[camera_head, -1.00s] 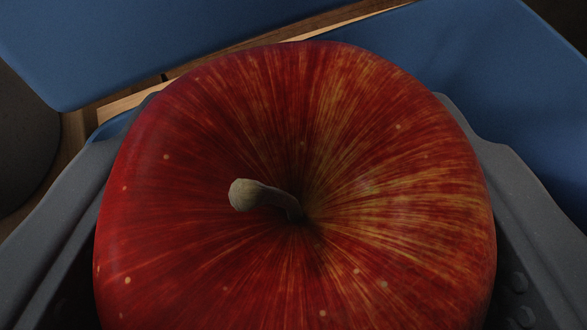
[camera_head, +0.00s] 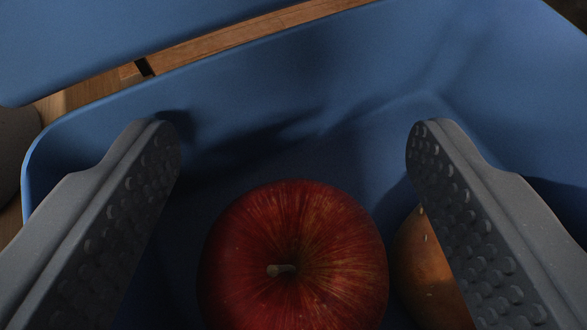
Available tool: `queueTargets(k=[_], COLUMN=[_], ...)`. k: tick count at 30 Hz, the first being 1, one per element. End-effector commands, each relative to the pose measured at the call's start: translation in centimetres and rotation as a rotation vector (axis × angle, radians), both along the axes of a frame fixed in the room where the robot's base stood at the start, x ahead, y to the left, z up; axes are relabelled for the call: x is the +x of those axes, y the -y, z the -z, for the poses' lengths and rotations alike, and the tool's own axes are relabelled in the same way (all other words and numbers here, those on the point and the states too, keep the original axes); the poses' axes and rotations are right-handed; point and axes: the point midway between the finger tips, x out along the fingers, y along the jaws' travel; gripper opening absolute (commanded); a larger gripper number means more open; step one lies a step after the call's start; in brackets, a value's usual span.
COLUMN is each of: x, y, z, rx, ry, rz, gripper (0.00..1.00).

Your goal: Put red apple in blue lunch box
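The red apple (camera_head: 295,235), with its stem up, is inside the blue lunch box (camera_head: 330,60), low in the view and below my fingers. My gripper (camera_head: 293,140) is open, with one grey studded finger on each side of the apple and gaps between. Both fingertips reach over the inside of the box.
An orange-brown round item (camera_head: 428,265) lies in the box right of the apple, partly hidden by my right finger. A blue panel (camera_head: 120,35), perhaps the lid, is beyond the box's far rim. Wooden surface (camera_head: 235,38) shows between them. A dark grey object (camera_head: 12,150) is at the left edge.

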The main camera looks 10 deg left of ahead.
Motion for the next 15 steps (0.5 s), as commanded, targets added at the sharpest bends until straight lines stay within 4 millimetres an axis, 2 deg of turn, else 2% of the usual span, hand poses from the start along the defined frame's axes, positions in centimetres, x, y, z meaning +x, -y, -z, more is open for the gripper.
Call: queueTargets(k=[7, 11, 15], x=[-0.1, 0.0, -1.3], y=[0.0, 0.0, 0.1], z=[0.0, -1.1, -1.8], rx=[-0.001, -0.001, -0.002], ry=[-0.003, -0.001, -0.001], rz=[0.000, 0.000, -0.002], gripper=[0.66, 0.66, 0.66])
